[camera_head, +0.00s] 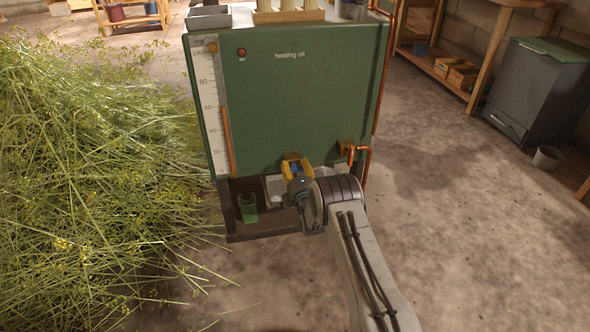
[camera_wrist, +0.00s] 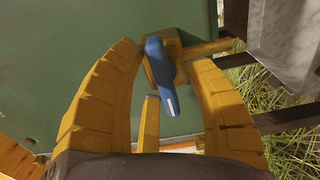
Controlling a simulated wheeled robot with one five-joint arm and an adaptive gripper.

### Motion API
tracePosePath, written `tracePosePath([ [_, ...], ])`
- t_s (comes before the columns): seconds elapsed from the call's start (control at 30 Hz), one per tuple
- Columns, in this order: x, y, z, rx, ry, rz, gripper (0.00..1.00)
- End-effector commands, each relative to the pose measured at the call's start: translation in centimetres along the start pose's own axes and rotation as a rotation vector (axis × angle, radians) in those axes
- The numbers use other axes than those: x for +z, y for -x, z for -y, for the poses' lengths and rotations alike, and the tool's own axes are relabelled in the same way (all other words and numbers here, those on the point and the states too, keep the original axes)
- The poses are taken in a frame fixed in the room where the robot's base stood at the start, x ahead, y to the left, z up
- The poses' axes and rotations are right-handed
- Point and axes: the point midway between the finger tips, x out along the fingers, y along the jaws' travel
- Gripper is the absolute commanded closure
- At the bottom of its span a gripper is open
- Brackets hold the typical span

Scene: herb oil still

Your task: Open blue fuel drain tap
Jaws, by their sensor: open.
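The blue tap handle (camera_wrist: 160,68) sits on a yellow-brown fitting (camera_wrist: 180,50) against the green tank wall in the wrist view. My gripper (camera_wrist: 162,48) has its yellow fingers spread on either side of the handle, apart at the tips. The handle lies between them, slightly tilted; I cannot tell whether a finger touches it. In the head view my gripper (camera_head: 295,165) is low at the front of the green heating oil tank (camera_head: 300,100), and my wrist hides much of the tap area.
A green cup (camera_head: 248,208) stands on the dark lower shelf left of my gripper. A copper pipe (camera_head: 364,165) runs down the tank's right side. A heap of cut herbs (camera_head: 90,170) fills the left. The floor to the right (camera_head: 450,200) is clear.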

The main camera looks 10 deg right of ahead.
Motion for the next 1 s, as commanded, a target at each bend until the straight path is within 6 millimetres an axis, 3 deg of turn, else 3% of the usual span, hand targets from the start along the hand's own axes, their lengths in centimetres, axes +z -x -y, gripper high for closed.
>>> tracePosePath([
  [0.1, 0.0, 0.01, 0.01, 0.0, 0.0, 0.0, 0.51],
  [0.67, 0.0, 0.0, -0.04, 0.001, 0.0, 0.0, 1.0],
  [1.0, 0.0, -0.03, -0.12, 0.003, -0.001, 0.0, 1.0],
])
